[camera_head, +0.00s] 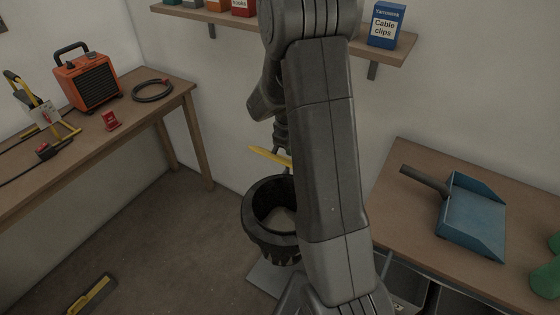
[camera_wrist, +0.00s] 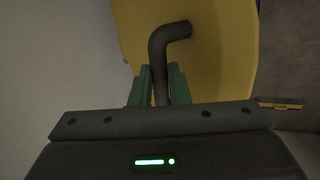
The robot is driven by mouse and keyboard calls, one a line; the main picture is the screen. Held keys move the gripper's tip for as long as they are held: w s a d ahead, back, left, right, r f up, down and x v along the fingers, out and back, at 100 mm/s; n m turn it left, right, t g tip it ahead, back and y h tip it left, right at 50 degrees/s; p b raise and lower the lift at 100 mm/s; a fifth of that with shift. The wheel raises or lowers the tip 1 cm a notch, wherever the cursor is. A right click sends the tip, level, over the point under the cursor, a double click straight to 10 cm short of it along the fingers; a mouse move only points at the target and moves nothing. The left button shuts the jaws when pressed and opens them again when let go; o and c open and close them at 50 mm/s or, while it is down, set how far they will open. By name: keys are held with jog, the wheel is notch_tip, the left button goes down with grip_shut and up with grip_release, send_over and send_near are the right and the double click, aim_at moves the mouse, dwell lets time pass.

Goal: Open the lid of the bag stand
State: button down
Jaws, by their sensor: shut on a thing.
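The bag stand (camera_head: 253,230) shows in the head view as a dark, round, bin-like container below my arm. Its mouth is uncovered in front, with something pale inside. The yellow lid (camera_head: 265,155) shows as a thin strip above the mouth, raised from the rim, with its right part hidden by my arm. In the wrist view the lid (camera_wrist: 225,60) fills the upper middle. A dark bent handle (camera_wrist: 170,40) stands out against the lid. My gripper (camera_wrist: 160,78) has green fingers on both sides of the handle's stem and is shut on it.
A workbench (camera_head: 100,130) at the left holds an orange heater (camera_head: 92,82) and a coiled cable. A bench at the right holds a blue dustpan (camera_head: 472,215). A wall shelf (camera_head: 400,45) carries boxes. A yellow-and-black item (camera_head: 92,295) lies on the open floor.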

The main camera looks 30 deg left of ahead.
jog(key=w+d+r+p, duration=0.1)
jog(key=w+r+p, duration=0.2)
jog(key=w, duration=1)
jog(key=shift+w+d+r+p, duration=0.2)
jog(key=shift+w+r+p, duration=0.1)
jog(key=shift+r, duration=0.3)
jog(key=c, duration=1.4)
grip_release()
jog(key=shift+o, duration=0.2)
jog(key=shift+s, duration=0.15)
